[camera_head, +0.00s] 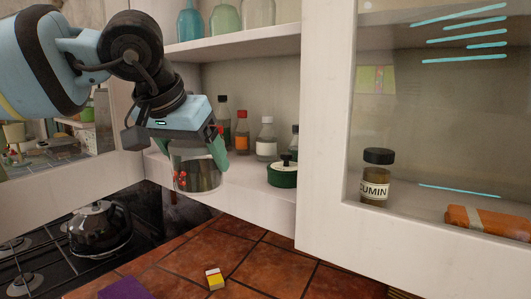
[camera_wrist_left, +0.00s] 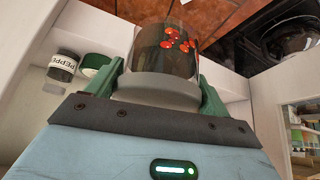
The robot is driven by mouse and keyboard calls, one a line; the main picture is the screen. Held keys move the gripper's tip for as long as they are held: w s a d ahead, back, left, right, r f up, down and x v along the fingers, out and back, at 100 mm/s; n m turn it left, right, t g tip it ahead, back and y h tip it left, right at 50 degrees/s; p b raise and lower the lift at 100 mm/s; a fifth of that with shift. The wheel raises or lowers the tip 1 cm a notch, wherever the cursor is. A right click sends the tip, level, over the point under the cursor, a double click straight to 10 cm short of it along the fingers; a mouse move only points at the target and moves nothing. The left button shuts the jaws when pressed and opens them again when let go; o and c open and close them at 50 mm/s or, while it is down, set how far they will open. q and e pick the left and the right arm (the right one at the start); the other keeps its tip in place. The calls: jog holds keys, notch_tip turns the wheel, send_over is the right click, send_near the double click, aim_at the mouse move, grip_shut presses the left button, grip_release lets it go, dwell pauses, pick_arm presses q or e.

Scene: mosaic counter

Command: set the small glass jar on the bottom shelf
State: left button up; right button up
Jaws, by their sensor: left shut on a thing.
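The small glass jar (camera_head: 197,174) is clear with red marks on its side. My left gripper (camera_head: 196,152) is shut on it from above and holds it at the front of the cabinet's bottom shelf (camera_head: 238,180). The head view does not show clearly whether the jar touches the shelf. In the left wrist view the jar (camera_wrist_left: 165,48) sits between the two green fingers, its pale grey lid end (camera_wrist_left: 158,92) nearest the palm. My right gripper is in neither view.
Several bottles, including an orange one (camera_head: 242,131), stand behind on the bottom shelf. A green round container (camera_head: 283,175) stands right of the jar. A glazed door (camera_head: 440,120) stands at the right. A black kettle (camera_head: 100,228) sits on the stove below.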

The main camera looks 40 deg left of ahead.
pick_arm(q)
jog(key=w+a, duration=0.1)
jog(key=w, duration=0.2)
jog(key=w+a, duration=0.2)
jog(key=w, duration=0.2)
jog(key=w+a+p, duration=0.1)
jog(key=w, duration=0.3)
jog(key=shift+w+a, duration=0.2)
jog(key=shift+w, duration=0.05)
jog(key=shift+w+a, duration=0.2)
jog(key=shift+w, duration=0.3)
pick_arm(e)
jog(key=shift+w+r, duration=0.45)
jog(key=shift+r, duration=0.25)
pick_arm(q)
jog(key=w, duration=0.1)
jog(key=w+a, duration=0.1)
jog(key=w, duration=0.1)
jog(key=shift+w+a, duration=0.15)
jog(key=shift+w, duration=0.05)
jog(key=shift+f+p, duration=0.35)
jog(key=shift+f, duration=0.3)
jog(key=shift+s, duration=0.1)
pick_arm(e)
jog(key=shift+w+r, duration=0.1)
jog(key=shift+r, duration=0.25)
pick_arm(q)
jog(key=shift+f, duration=0.15)
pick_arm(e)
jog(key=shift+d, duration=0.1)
